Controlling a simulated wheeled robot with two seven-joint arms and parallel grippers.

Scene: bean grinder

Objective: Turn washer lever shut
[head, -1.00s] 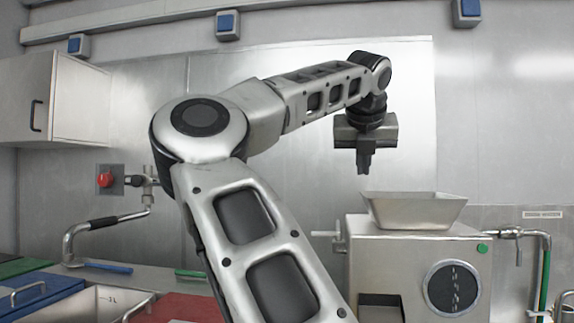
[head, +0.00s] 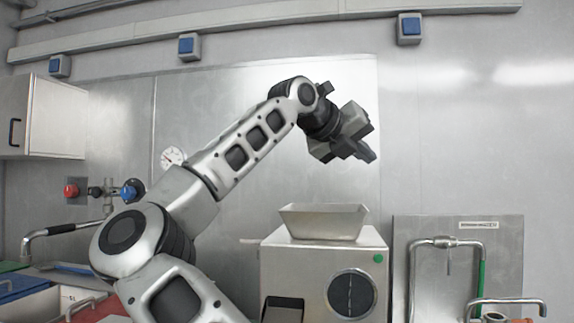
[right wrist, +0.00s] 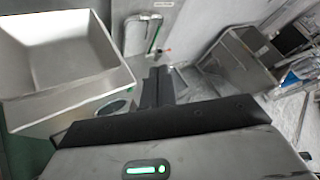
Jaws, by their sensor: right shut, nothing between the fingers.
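The washer's bent pipe (head: 440,241) with a green section (head: 482,275) stands against a steel panel to the right of the grinder. In the right wrist view the pipe (right wrist: 150,22) shows ahead of the fingers, with a small red part (right wrist: 166,50) low beside it, possibly the lever. In the head view I cannot make out the lever. My right gripper (head: 366,153) is shut and empty, tilted down to the right, high above the grinder and apart from the pipe. It also shows in the right wrist view (right wrist: 158,72). My left gripper is out of view.
The steel grinder (head: 312,262) with its open hopper (head: 323,222) stands below my right gripper. A second pipe (head: 508,301) rises at the lower right. A red knob (head: 71,190) and a blue knob (head: 131,190) are on the left wall. The air above the panel is clear.

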